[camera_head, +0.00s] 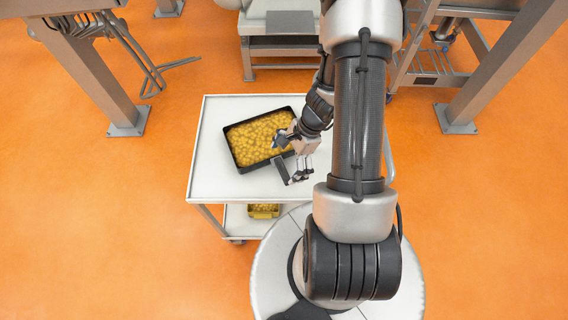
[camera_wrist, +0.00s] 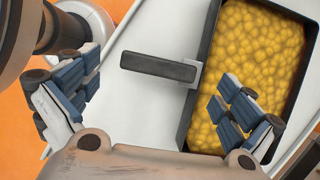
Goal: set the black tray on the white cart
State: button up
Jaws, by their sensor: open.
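The black tray (camera_head: 232,152), full of small yellow pieces, lies flat on the top of the white cart (camera_head: 212,115). It sits at a slight angle near the middle of the cart. A dark bar handle (camera_wrist: 158,67) sticks out from the tray's near side by a grey bracket and also shows in the head view (camera_head: 281,171). My gripper (camera_head: 300,177) is open and empty at the tray's near right side, beside the handle. In the wrist view, its fingers (camera_wrist: 155,100) are wide apart; the right one overlaps the tray (camera_wrist: 206,60). Contact cannot be told.
A yellow container (camera_head: 263,211) is on the cart's lower shelf. Grey metal posts (camera_head: 105,85) and machine frames stand left, behind and right (camera_head: 500,70). The cart's left part is clear, and orange floor (camera_head: 110,220) is open at left.

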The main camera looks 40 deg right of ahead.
notch_tip(320, 180, up, 19)
jog(key=w+n+h+p, duration=0.1)
jog(key=w+n+p, duration=0.15)
jog(key=n, duration=0.25)
jog(key=s+a+r+n+t+h, duration=0.1)
jog(key=s+a+r+n+t, duration=0.1)
jog(key=s+a+r+n, duration=0.4)
jog(key=s+a+r+n+t+h, duration=0.1)
jog(key=s+a+r+n+h, duration=0.1)
jog(key=s+a+r+n, duration=0.3)
jog(key=shift+s+a+r+n+t, duration=0.55)
jog(key=shift+r+n, duration=1.55)
jog(key=shift+r, duration=2.1)
jog(key=shift+d, duration=0.2)
